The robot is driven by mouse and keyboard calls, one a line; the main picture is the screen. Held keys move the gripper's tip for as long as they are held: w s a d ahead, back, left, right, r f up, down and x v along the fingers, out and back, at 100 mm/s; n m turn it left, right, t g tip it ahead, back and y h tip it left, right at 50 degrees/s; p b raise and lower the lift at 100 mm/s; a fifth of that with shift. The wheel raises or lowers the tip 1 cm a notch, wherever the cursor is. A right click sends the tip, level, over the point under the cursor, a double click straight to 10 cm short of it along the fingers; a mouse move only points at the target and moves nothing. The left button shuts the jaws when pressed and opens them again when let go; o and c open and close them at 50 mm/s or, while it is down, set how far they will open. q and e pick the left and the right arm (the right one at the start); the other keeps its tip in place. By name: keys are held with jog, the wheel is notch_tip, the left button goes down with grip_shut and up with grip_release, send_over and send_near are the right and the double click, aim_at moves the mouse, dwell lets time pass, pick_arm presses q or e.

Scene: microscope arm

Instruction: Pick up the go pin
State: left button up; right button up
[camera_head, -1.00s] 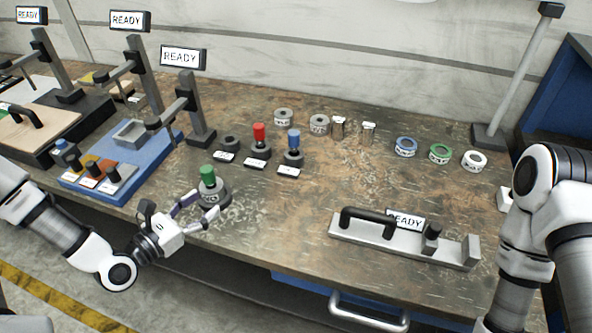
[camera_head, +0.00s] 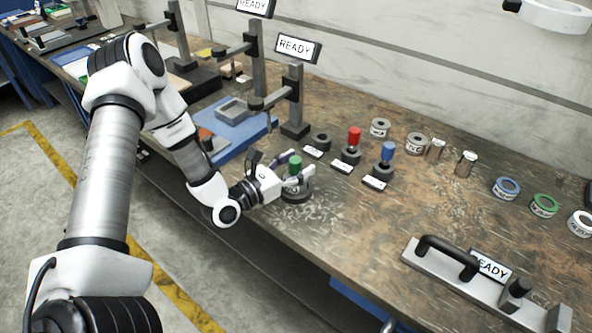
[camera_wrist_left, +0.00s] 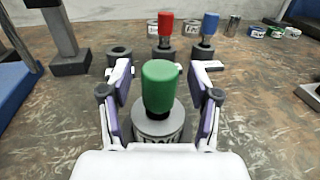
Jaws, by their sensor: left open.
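A pin with a green handle (camera_head: 295,163) stands upright in a round grey holder (camera_head: 297,190) near the bench's front edge. It also shows in the left wrist view (camera_wrist_left: 159,86), in the middle between my fingers. The holder's label is not clearly readable. My left gripper (camera_head: 291,172) is open, with one finger on each side of the green handle. In the left wrist view, gaps show between the handle and both fingers (camera_wrist_left: 160,100). My right gripper is out of view.
Pins with red (camera_head: 354,138) and blue (camera_head: 387,150) handles stand in holders behind. A READY stand (camera_head: 294,90) and a blue tray (camera_head: 240,137) are to the left. A grey fixture with a black handle (camera_head: 447,255) is at the right. Bare bench lies between.

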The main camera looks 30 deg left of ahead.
pick_arm(q)
jog(key=shift+s, duration=0.1)
grip_shut()
